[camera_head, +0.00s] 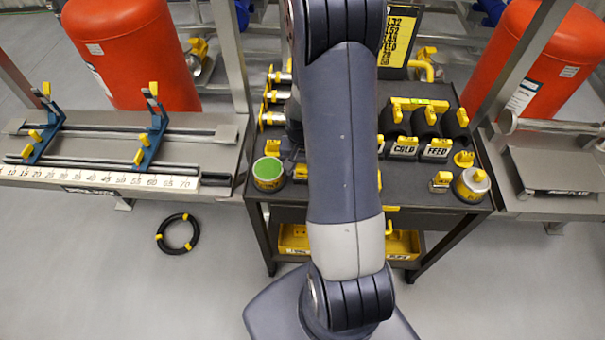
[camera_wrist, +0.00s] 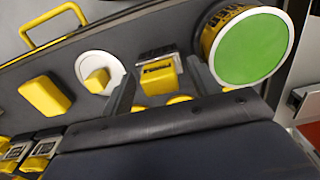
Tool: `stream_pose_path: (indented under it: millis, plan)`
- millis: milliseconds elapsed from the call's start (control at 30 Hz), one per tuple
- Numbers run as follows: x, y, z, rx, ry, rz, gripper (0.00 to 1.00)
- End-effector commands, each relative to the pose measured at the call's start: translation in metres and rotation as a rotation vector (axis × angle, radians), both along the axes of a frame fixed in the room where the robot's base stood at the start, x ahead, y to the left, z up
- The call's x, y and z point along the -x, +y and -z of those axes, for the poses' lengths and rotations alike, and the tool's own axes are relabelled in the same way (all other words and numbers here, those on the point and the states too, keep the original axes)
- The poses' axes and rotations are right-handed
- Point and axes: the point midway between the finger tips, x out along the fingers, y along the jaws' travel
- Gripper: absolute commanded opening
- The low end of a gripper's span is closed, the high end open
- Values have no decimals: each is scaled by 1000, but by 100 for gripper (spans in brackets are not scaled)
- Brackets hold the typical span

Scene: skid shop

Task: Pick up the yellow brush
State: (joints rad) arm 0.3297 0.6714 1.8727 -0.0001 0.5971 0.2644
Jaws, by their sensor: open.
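A small yellow block with a metal band and a dark end, which looks like the yellow brush (camera_wrist: 160,76), lies on the dark cart top in the wrist view. My gripper (camera_wrist: 162,88) is open, with one dark finger on each side of this piece in the picture. Whether the fingers are level with it or still above it, I cannot tell. Nothing is held. In the head view my arm hides the gripper and that part of the cart.
A green-topped can (camera_wrist: 252,46) is close to the right finger. A white disc with a yellow knob (camera_wrist: 100,74) and a yellow block (camera_wrist: 45,97) lie left. The cart (camera_head: 420,196) stands between two metal benches. A black ring (camera_head: 177,234) lies on the floor.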

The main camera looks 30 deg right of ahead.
Motion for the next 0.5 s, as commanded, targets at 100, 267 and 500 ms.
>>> stream_pose_path:
  millis: [100,267,500]
  plan:
    - [0,0,0,0,0,0,58]
    - [0,0,0,0,0,0,45]
    - [0,0,0,0,0,0,25]
